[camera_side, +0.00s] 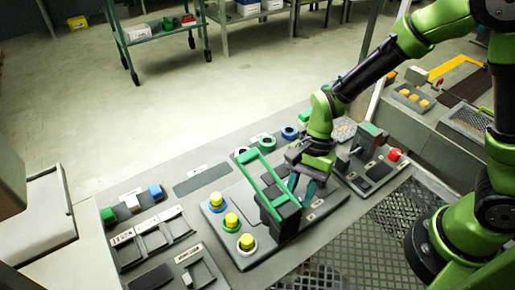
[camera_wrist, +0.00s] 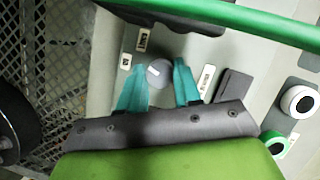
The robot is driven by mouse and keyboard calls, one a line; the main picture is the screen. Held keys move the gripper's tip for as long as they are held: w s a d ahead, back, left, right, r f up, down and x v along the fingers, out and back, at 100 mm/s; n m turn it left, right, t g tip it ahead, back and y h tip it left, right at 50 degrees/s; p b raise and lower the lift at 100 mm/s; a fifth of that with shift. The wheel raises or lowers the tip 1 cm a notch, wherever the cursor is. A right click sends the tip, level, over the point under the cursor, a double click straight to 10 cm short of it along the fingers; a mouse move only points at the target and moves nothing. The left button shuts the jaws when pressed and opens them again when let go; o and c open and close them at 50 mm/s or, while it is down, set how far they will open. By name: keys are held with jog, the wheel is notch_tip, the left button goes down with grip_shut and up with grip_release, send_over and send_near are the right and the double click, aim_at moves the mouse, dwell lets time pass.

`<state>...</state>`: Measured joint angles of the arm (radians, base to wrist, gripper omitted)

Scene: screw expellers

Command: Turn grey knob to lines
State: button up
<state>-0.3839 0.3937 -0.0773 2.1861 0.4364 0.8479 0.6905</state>
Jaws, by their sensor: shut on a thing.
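The grey knob (camera_wrist: 158,72) is a small round disc with a pale line on its face, on a light grey panel in the wrist view. My gripper (camera_wrist: 160,70) has its two teal fingers on either side of the knob, shut on it. Small white labels stand around it: one upper left (camera_wrist: 144,38), one at left (camera_wrist: 125,62) and one at right (camera_wrist: 206,77); their text is hard to read. In the side view, my gripper (camera_side: 303,187) is low over the panel, right of the green lever, and the knob is hidden there.
A green lever handle (camera_side: 262,172) on a dark block stands close left of my gripper. Several yellow buttons (camera_side: 231,220) lie further left. A red-knobbed dark lever unit (camera_side: 372,140) is at right. Round green and white-rimmed buttons (camera_wrist: 298,101) show in the wrist view.

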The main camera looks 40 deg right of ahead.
jog(key=m+t, duration=0.1)
jog(key=m, duration=0.3)
jog(key=shift+s+d+m+t, duration=0.1)
jog(key=shift+m+t, duration=0.2)
jog(key=shift+t, duration=0.1)
jog(key=shift+m+t, duration=0.7)
jog(key=shift+m, duration=0.9)
jog(key=o, duration=1)
jog(key=shift+s, duration=0.1)
jog(key=v, duration=1.7)
jog(key=shift+f, duration=0.1)
